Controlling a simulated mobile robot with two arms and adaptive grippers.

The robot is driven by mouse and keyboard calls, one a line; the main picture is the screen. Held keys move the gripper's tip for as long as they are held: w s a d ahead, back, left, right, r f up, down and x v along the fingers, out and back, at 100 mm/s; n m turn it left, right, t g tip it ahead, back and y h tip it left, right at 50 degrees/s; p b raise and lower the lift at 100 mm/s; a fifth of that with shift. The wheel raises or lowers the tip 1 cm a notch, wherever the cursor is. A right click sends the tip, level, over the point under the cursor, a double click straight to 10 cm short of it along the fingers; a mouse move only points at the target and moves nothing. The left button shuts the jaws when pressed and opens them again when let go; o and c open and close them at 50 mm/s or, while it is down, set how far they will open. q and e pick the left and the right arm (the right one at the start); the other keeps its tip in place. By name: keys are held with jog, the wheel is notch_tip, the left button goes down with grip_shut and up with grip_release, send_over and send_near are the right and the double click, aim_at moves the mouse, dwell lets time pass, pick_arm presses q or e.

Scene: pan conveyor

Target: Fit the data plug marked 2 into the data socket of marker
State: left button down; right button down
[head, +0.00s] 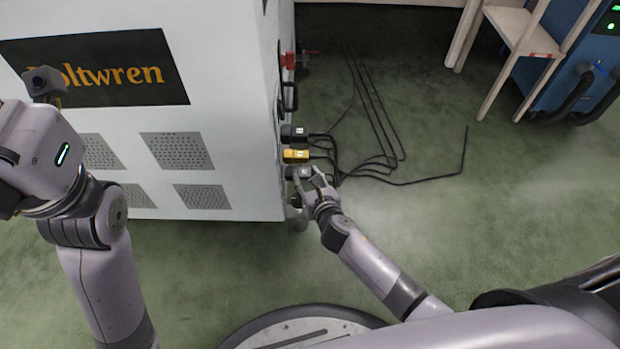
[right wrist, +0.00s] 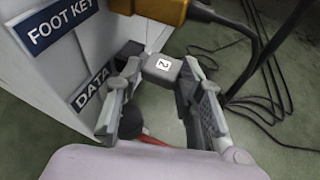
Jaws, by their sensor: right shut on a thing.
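The data plug (right wrist: 163,66) is a grey block marked 2, held between the two fingers of my right gripper (right wrist: 165,98) in the right wrist view. In the head view the same plug (head: 304,171) and my right gripper (head: 316,183) are beside the right side of the white cabinet. A dark shape lies between label and plug; the socket opening is not clear. I cannot tell whether plug and socket touch. My left arm's wrist is at the left; its fingers do not show clearly.
The white cabinet (head: 230,100) fills the left. A yellow plug (head: 296,155) and a black plug (head: 294,133) sit on its side just above the grey one. Black cables (head: 375,160) trail over the floor. A FOOT KEY label (right wrist: 50,29) is above DATA.

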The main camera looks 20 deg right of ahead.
jog(key=shift+a, duration=0.1)
jog(key=c, duration=1)
grip_release()
jog(key=shift+a, duration=0.1)
jog(key=shift+s+r, duration=0.15)
jog(key=shift+s, duration=0.25)
jog(key=v, duration=1.1)
